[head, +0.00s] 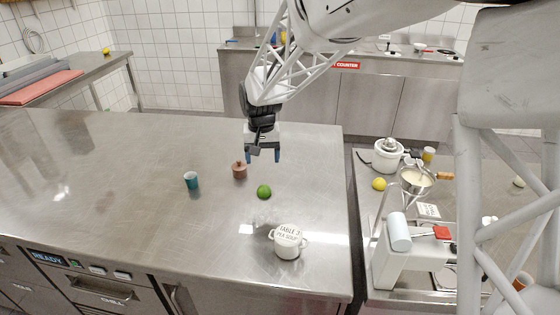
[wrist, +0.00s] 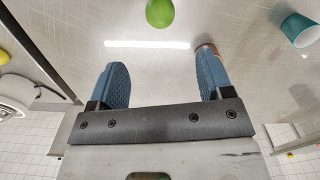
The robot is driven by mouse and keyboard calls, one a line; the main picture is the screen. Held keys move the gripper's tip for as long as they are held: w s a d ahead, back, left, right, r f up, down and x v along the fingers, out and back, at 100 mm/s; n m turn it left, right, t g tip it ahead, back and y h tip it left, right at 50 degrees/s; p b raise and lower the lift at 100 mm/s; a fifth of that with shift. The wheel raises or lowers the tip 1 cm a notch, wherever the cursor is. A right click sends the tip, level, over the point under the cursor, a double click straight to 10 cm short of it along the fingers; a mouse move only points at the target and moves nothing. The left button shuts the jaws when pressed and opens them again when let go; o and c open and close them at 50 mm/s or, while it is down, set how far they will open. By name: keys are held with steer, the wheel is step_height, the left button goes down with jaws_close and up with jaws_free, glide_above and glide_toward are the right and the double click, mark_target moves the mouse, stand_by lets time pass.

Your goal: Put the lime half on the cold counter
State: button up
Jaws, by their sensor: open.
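A green lime piece (head: 264,191) lies on the large steel counter (head: 110,160), right of its middle. It also shows at the top edge of the wrist view (wrist: 160,12), partly cut off, as a rounded green skin; no cut face shows. My gripper (head: 263,156) is open and empty above the counter, behind the lime and apart from it. In the wrist view its two blue fingers (wrist: 162,78) are spread with bare steel between them. I cannot tell from a readable label which surface is the cold counter. A red sign (head: 347,65) on the back counter reads "COUNTER", its start hidden.
A small brown pot (head: 239,170) and a teal cup (head: 191,180) stand left of the lime. A white lidded pot (head: 288,241) stands in front. The right side counter holds a lemon (head: 379,184), a cooker (head: 388,154) and a scale-like machine (head: 410,250). The large counter's left is clear.

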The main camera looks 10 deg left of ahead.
steer(key=s+d+r+m+t, duration=0.1)
steer(key=s+d+r, duration=0.5)
steer(key=d, duration=0.5)
steer(key=s+d+r, duration=0.4)
steer(key=s+d, duration=0.5)
steer(key=d, duration=0.2)
steer(key=s+d+m, duration=0.1)
steer(key=s+d, duration=0.5)
steer(key=s, duration=0.3)
steer(key=s+d+f+t, duration=0.1)
steer(key=s+d, duration=0.5)
steer(key=s, duration=0.4)
steer(key=shift+s+m+t, duration=0.2)
steer(key=shift+m+t, duration=0.1)
steer(key=shift+m, duration=0.1)
